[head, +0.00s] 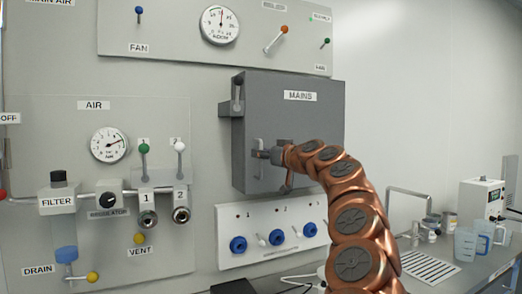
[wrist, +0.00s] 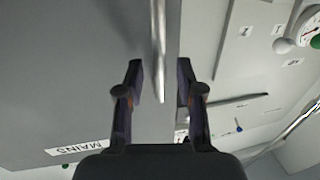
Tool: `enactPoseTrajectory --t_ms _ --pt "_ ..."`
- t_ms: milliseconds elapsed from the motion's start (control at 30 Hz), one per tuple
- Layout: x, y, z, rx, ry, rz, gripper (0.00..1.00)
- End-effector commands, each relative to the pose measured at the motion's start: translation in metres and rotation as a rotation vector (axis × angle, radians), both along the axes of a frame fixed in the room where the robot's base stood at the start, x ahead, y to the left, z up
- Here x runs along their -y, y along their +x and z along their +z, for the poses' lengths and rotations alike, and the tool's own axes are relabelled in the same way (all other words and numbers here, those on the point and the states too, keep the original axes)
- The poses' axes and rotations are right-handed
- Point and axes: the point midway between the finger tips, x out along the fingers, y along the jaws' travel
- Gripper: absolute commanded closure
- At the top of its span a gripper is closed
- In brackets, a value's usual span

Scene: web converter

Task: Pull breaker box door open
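The grey breaker box (head: 315,130) marked MAINS is on the wall panel in the middle of the head view. Its door front (wrist: 75,80) fills the left of the wrist view, and the door looks shut. My gripper (head: 264,153) is at the lower left of the door front. In the wrist view my gripper (wrist: 160,72) has its two dark fingers apart, one on each side of a thin metal bar (wrist: 158,35), which looks like the door handle. A gap shows between bar and fingers. In the head view my gripper and arm hide most of the handle.
A grey lever (head: 237,95) sticks out at the box's upper left side. A white socket panel (head: 290,212) with blue knobs is just below. Air valves and a gauge (head: 109,145) are to the left. A sink counter with jugs (head: 466,244) is at right.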

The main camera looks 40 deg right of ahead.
Motion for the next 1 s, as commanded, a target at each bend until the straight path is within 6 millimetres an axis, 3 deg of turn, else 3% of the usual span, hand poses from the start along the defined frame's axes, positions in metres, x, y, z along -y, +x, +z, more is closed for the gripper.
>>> enactPoseTrajectory --t_ms 200,567,900,1000 --pt "0.0011 0.0105 0.0014 0.002 -0.001 0.0 0.63" --pt "0.0015 0.0122 0.001 0.002 -0.001 0.0 0.63" --pt "0.0015 0.0121 0.001 0.002 -0.001 0.0 0.98" --pt "0.0015 0.0121 0.001 0.002 -0.001 0.0 1.0"
